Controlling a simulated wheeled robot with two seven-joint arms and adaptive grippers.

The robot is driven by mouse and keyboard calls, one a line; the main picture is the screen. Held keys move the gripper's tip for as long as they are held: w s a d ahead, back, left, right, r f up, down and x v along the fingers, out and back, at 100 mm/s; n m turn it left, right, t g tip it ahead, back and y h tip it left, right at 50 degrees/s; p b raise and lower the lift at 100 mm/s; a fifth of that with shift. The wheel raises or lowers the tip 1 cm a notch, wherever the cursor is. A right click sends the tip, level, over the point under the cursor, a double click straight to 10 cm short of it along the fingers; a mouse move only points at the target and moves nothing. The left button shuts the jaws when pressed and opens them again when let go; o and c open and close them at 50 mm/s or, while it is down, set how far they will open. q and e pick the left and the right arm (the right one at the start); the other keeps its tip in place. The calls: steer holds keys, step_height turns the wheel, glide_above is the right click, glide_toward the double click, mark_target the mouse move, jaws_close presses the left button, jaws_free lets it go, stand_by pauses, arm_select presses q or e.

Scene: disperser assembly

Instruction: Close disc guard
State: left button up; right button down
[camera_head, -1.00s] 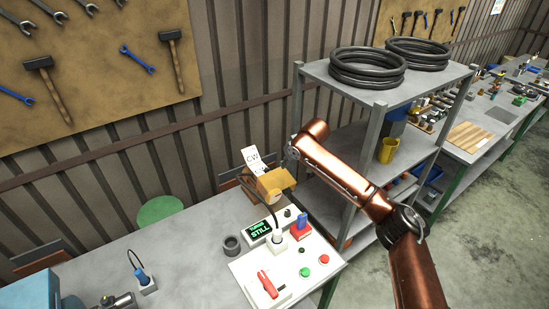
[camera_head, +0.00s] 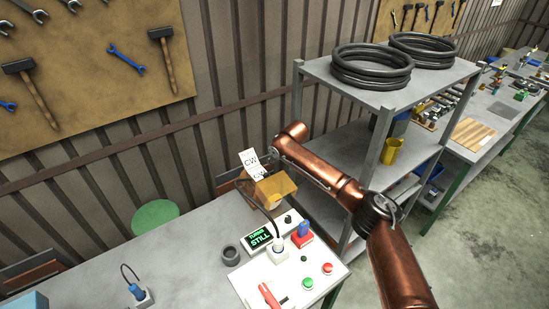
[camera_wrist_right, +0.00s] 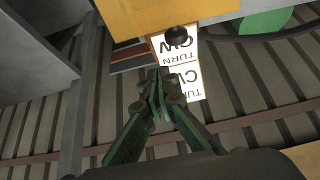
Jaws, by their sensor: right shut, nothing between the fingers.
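The yellow-orange disc guard (camera_head: 279,186) stands at the back of the bench, behind the control panel, in the head view. In the right wrist view the guard (camera_wrist_right: 150,17) fills the top, with a dark round knob on its lower edge. White cards marked "TURN CW" (camera_wrist_right: 185,68) show beside it. My right gripper (camera_wrist_right: 160,88) is shut and empty, its fingertips just below the guard's edge in the wrist picture and in front of the cards. I cannot tell whether it touches them. My left gripper is not in view.
The white control panel (camera_head: 290,281) has a red switch, green and red buttons and a display (camera_head: 258,237) reading "STILL". A dark ring (camera_head: 231,256) lies on the bench. A grey shelf (camera_head: 345,81) with black hoses stands close behind my right arm.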

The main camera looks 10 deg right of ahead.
mark_target(274, 187)
steer(key=shift+s+d+f+p, duration=0.35)
steer(key=shift+s+f, duration=0.2)
steer(key=shift+s, duration=0.2)
steer(key=shift+s+d+f+p, duration=0.25)
steer(key=shift+s+f+p, duration=0.1)
steer(key=shift+s+f, duration=0.3)
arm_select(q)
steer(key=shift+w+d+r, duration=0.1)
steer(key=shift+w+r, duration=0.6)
arm_select(e)
steer(key=shift+s+r, duration=0.1)
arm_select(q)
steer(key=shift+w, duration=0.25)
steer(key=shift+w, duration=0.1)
arm_select(e)
steer(key=shift+a, duration=0.15)
